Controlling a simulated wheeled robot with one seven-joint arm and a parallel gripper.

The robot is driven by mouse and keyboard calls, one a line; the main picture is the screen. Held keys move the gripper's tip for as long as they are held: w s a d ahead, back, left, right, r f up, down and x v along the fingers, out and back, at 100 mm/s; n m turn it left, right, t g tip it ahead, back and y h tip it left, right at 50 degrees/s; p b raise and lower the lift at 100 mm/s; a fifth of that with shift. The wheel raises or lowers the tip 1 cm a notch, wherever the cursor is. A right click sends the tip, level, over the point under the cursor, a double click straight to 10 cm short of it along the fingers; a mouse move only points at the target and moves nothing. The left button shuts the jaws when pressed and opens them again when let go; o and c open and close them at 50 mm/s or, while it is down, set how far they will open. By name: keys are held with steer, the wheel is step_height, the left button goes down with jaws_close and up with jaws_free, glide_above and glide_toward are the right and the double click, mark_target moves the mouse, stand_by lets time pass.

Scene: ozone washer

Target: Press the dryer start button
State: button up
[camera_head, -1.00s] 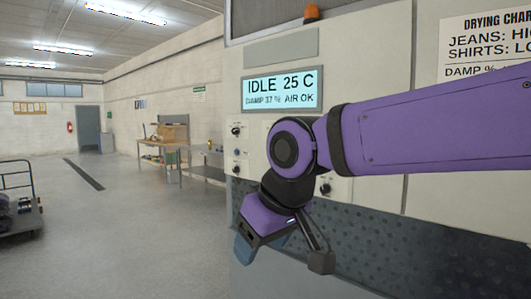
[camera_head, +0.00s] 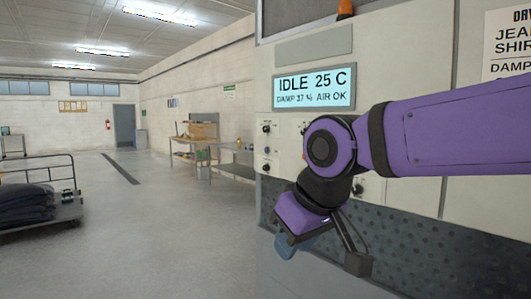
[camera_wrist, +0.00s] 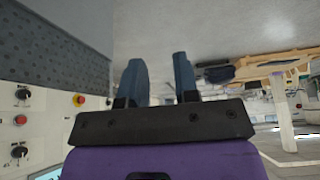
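The dryer front stands at right in the head view, with a lit display (camera_head: 314,87) reading "IDLE 25 C, DAMP 37 % AIR OK". Below it is a pale control panel (camera_head: 283,148) with dark knobs, partly hidden by my arm. I cannot tell which control is the start button. My gripper (camera_wrist: 157,62) is open and empty, its blue fingers apart. In the head view my gripper (camera_head: 286,246) hangs below the panel, before the dark dimpled strip.
A cart (camera_head: 68,209) with dark folded cloth stands at left. A drying chart (camera_head: 508,45) is posted at upper right. The floor left of the dryer is clear.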

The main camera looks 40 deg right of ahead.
jaws_close()
stand_by(1.4)
